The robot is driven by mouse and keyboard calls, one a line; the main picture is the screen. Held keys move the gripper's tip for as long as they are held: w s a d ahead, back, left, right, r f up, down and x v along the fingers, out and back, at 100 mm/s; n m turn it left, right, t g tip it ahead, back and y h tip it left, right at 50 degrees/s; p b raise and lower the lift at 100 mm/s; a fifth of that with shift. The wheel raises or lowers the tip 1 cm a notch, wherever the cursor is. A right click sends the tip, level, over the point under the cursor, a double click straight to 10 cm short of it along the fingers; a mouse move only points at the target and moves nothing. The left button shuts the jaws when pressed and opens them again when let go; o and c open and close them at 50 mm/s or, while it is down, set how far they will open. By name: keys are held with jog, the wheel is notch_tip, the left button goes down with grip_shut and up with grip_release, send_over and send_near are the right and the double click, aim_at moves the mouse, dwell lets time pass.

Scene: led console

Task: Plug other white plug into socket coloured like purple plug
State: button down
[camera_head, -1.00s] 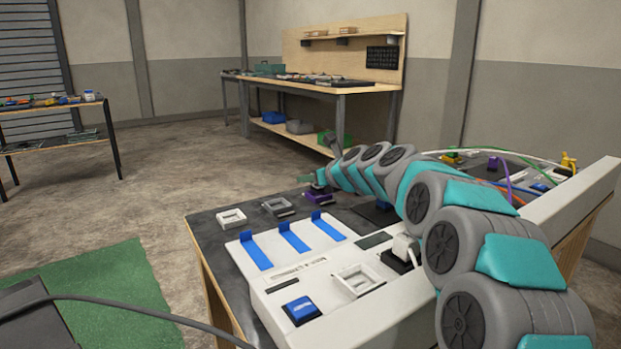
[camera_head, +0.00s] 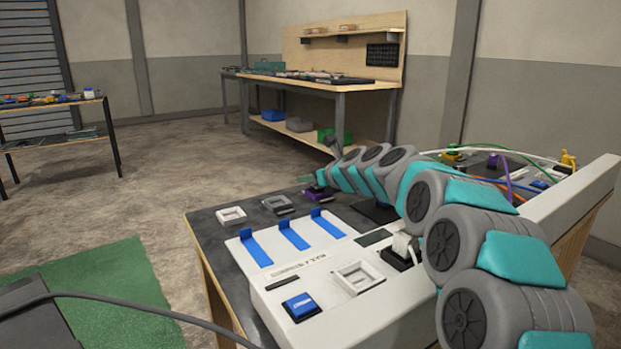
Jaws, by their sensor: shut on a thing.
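My arm reaches from the lower right to the far side of the console. My gripper (camera_head: 319,182) is small and partly hidden at the arm's end, just above the purple socket (camera_head: 316,194). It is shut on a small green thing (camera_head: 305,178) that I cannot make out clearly. A white plug (camera_head: 405,244) stands in a black socket on the console, close to my arm. A purple plug (camera_head: 493,160) with a purple cable is behind the raised white panel at the right. Another white plug cannot be told apart.
The white console (camera_head: 270,240) has blue levers, a white square frame (camera_head: 357,278) and a blue button (camera_head: 301,306). A white frame (camera_head: 231,215) and a grey frame (camera_head: 277,204) lie on the dark top. Coloured cables run at the right.

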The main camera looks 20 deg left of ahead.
jog(key=shift+f, duration=0.35)
dwell(1.2)
grip_release()
dwell(0.6)
jog(key=shift+r, duration=3.45)
jog(key=shift+s, duration=0.1)
